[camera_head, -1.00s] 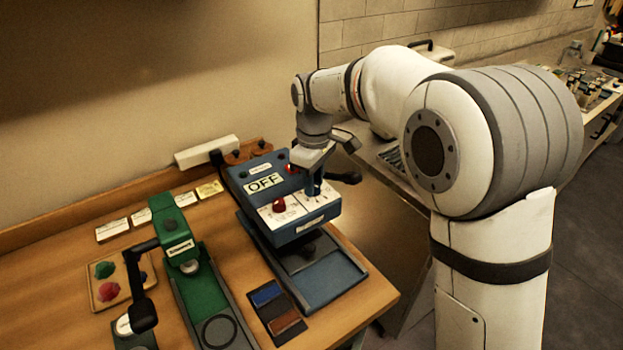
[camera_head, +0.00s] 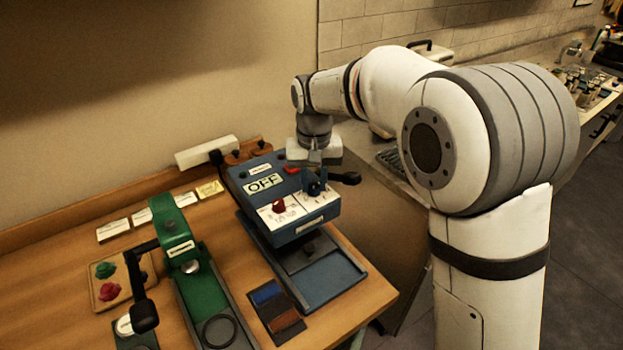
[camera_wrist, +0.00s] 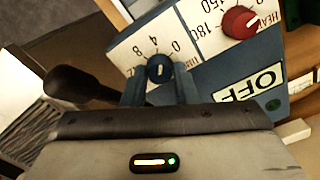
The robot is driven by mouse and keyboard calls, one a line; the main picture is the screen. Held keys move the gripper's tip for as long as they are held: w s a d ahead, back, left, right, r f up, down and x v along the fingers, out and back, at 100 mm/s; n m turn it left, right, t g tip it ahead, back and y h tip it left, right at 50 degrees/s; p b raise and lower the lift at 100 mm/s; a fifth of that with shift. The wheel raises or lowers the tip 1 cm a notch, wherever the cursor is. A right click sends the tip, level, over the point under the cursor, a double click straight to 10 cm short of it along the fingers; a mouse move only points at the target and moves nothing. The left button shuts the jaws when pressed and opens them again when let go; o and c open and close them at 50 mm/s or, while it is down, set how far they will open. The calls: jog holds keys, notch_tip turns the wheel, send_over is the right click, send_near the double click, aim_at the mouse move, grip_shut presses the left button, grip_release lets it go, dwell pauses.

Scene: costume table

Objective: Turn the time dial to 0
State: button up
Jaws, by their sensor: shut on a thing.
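The time dial is a small dark blue knob with a pale mark (camera_wrist: 159,69), set in a white panel printed 0, 4 and 8. In the wrist view its mark runs roughly up the picture; I cannot tell exactly which number it meets. The dial also shows in the head view (camera_head: 315,189), on the sloped front of a blue heat press (camera_head: 300,228). My gripper (camera_wrist: 160,86) is shut on the dial, one blue finger on each side. In the head view my gripper (camera_head: 314,183) comes down from above and partly hides the panel.
A red heat dial (camera_wrist: 239,22) sits beside the time dial. An OFF display (camera_head: 264,184) is behind it. The press's black handle (camera_wrist: 85,86) sticks out close to my gripper. A green press (camera_head: 177,240) stands to the left on the wooden table (camera_head: 236,248).

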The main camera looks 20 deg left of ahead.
jog(key=m, duration=0.4)
jog(key=shift+d, duration=0.1)
jog(key=shift+f+m, duration=0.1)
jog(key=shift+m, duration=1.7)
jog(key=shift+s, duration=0.1)
jog(key=o, duration=1)
